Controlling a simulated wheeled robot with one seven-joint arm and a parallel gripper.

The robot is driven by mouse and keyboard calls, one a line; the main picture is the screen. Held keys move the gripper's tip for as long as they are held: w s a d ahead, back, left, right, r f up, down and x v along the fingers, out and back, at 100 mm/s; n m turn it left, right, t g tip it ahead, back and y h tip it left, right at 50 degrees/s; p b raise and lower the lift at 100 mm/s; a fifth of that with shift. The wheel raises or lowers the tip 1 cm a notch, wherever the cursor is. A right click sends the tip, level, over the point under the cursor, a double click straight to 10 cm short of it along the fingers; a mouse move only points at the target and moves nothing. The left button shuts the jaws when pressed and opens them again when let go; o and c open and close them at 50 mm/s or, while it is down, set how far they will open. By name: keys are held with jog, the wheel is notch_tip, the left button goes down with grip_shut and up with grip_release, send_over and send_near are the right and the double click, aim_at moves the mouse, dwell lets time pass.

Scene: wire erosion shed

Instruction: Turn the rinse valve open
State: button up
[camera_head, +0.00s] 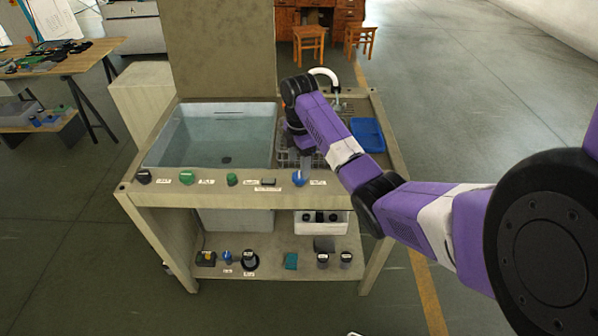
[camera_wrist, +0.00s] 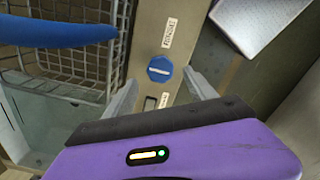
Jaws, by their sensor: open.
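A round blue knob (camera_head: 299,178) sits on the front rail of the sink bench, right of the other controls. In the wrist view the blue knob (camera_wrist: 160,69) faces me, with a white line running across the rail's length. A small label lies beside it, its lettering too small to read surely. My gripper (camera_head: 307,160) is just above and behind the knob in the head view. In the wrist view my gripper (camera_wrist: 160,82) is open and empty, its fingers apart on either side of the knob; I cannot tell whether they touch it.
A black knob (camera_head: 143,176), two green ones (camera_head: 187,177) and a dark switch (camera_head: 268,181) line the same rail. Behind are a water-filled basin (camera_head: 158,150), a wire basket (camera_wrist: 95,68) and a blue tray (camera_head: 368,134). The lower shelf (camera_head: 300,268) holds several small parts.

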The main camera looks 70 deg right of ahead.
aim_at(299, 175)
jog(key=shift+r, duration=1.75)
